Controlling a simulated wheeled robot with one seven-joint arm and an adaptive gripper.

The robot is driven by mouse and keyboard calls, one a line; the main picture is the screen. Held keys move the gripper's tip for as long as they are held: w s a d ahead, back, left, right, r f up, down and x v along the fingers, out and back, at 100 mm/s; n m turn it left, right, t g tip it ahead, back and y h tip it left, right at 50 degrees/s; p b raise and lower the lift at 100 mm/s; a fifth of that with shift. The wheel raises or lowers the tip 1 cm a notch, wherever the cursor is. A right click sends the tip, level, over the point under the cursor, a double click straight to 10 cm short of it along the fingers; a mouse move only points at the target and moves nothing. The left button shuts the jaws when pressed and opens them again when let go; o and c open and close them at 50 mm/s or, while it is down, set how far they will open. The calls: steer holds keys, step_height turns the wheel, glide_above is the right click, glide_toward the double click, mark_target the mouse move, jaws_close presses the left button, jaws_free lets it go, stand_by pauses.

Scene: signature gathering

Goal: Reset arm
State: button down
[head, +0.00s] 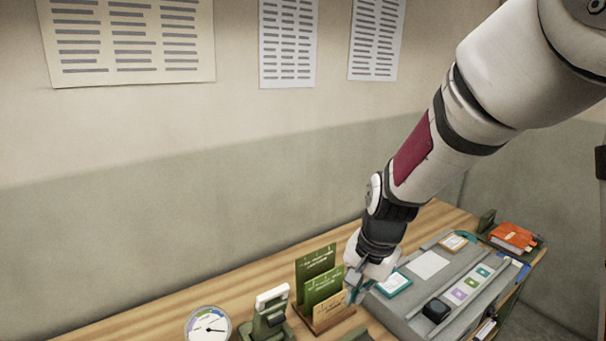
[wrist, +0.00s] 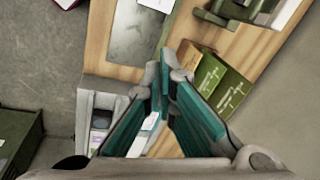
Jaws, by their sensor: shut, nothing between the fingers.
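My arm reaches down from the upper right in the head view, and my gripper (head: 355,290) hangs over the desk beside the green card holder. In the wrist view my gripper (wrist: 168,82) shows two teal-padded fingers whose tips come together, with nothing seen between them. The gripper is shut and empty. The green cards (head: 318,275) stand upright in a wooden holder just left of the gripper; they also show in the wrist view (wrist: 222,85), right of the fingertips. The fingers and arm hide part of the desk behind them.
A grey tray (head: 420,310) with cards and a black block lies right of the gripper. An orange book (head: 514,236) is at the far right. A round dial (head: 207,326) and a green stand (head: 268,318) are at the left. Papers hang on the wall.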

steer(key=s+d+r+n+t, duration=0.2)
steer(key=s+d+r+n, duration=0.1)
steer(key=s+r, duration=0.5)
steer(key=s+d+r+n+t+h+b, duration=0.1)
steer(key=s+d+r+n, duration=0.3)
steer(key=s+r, duration=0.4)
steer(key=shift+s+d+r+t, duration=0.2)
steer(key=shift+s+d+t, duration=0.2)
steer(key=shift+s+d, duration=0.5)
